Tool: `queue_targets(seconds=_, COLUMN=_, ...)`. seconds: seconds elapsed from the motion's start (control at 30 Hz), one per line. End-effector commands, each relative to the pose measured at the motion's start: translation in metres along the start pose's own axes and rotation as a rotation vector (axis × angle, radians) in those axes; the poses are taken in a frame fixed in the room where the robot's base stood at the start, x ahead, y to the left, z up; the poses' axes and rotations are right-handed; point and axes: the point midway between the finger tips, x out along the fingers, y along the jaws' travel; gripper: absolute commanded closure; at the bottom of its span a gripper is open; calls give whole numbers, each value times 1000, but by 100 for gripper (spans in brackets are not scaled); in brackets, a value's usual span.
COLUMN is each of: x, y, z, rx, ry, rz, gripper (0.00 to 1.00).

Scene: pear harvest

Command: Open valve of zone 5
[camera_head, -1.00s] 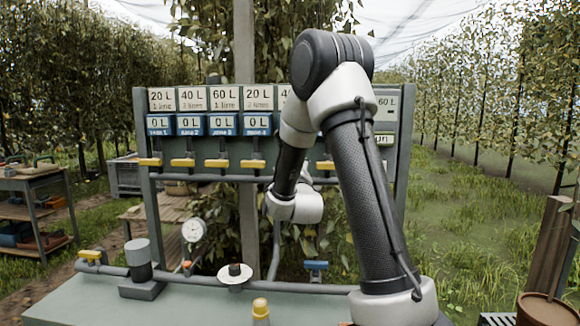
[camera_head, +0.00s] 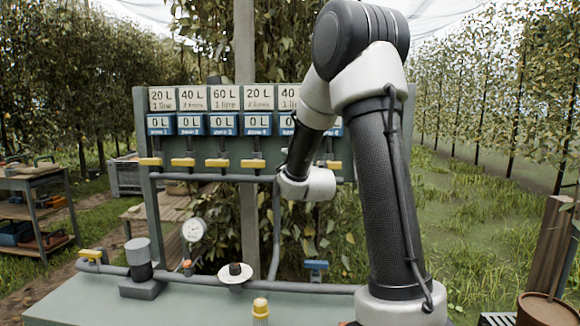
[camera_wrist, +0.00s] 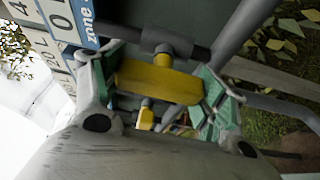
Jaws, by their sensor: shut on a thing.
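The valve panel (camera_head: 400,150) stands ahead with volume cards and blue zone displays along it. Yellow valve handles, such as the zone 4 one (camera_head: 253,164), sit in a row below the displays and look crosswise to their stems. The zone 5 display (camera_head: 287,124) is partly covered by my arm, and the handle below it is hidden in the head view. In the wrist view my gripper (camera_wrist: 163,84) is shut on a yellow valve handle (camera_wrist: 160,82), with a green-padded finger at each end. The zone label (camera_wrist: 84,12) beside it is cut off, so its number cannot be read.
Another yellow handle (camera_wrist: 146,115) shows beyond the held one. Below the panel, a bench (camera_head: 190,306) carries a pipe (camera_head: 190,280), a gauge (camera_head: 193,230) and a blue valve (camera_head: 316,267). A tool cart (camera_head: 40,205) stands at left.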

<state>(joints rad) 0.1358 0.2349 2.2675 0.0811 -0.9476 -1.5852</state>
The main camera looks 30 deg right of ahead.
Motion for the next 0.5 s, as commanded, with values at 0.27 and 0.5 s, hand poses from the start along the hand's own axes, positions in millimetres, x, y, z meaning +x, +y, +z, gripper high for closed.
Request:
queue_targets(seconds=0.27, x=0, y=-1, z=0, rx=-45, ry=0, rz=-20, gripper=51)
queue_targets(seconds=0.5, x=0, y=-1, z=0, rx=-50, ry=0, rz=-22, gripper=51)
